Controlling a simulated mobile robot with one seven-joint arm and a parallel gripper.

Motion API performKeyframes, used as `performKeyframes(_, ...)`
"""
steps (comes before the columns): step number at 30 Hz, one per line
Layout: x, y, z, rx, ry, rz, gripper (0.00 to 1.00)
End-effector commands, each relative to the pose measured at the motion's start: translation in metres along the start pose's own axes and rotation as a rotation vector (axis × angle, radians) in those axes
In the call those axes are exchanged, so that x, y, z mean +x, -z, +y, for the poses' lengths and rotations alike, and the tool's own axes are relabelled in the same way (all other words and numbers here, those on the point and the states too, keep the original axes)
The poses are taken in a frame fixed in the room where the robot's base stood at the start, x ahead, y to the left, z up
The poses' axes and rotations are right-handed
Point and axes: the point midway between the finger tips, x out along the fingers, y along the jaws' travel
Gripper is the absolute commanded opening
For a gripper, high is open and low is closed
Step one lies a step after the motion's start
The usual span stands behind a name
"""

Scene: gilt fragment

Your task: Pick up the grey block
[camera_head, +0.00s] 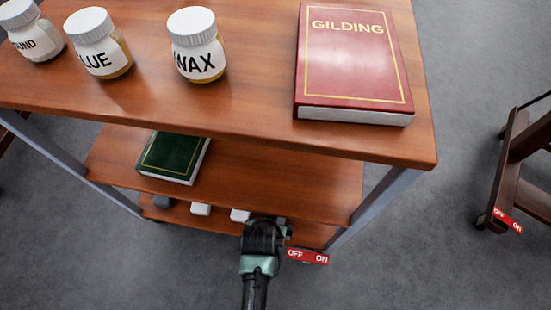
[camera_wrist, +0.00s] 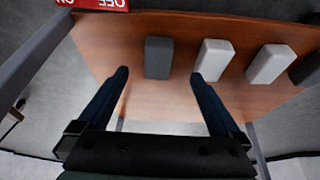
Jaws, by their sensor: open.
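A grey block (camera_wrist: 158,58) lies on the lowest wooden shelf. In the wrist view it shows between and slightly beyond my fingertips, with a gap on either side. My gripper (camera_wrist: 160,74) is open and empty. Whether the fingertips are level with the block or above it I cannot tell. In the head view my gripper (camera_head: 266,228) is at the lowest shelf's right front, and a small part of the grey block (camera_head: 281,221) shows behind it. A second, darker grey block (camera_wrist: 307,70) is at the wrist view's right edge; it also shows at the shelf's left (camera_head: 135,201).
Two white blocks (camera_wrist: 213,60) (camera_wrist: 269,64) lie between the grey ones. Above are the middle shelf (camera_head: 270,190) with a green book (camera_head: 174,157) and the top shelf with jars (camera_head: 197,45) and a red book (camera_head: 352,60). A red OFF/ON label (camera_head: 307,256) is near my gripper.

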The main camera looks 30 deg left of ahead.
Motion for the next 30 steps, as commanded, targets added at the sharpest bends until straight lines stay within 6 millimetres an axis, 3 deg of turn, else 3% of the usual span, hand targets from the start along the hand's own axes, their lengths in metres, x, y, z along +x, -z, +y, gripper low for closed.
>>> performKeyframes(3, 0.025, -0.002, -0.001, 0.000, 0.001, 0.001, 1.00)
performKeyframes(9, 0.054, -0.002, -0.001, -0.001, 0.001, 0.001, 1.00)
performKeyframes(20, 0.069, 0.000, 0.000, 0.000, 0.001, 0.002, 1.00)
performKeyframes(30, 0.108, -0.002, 0.000, 0.001, 0.001, 0.001, 1.00)
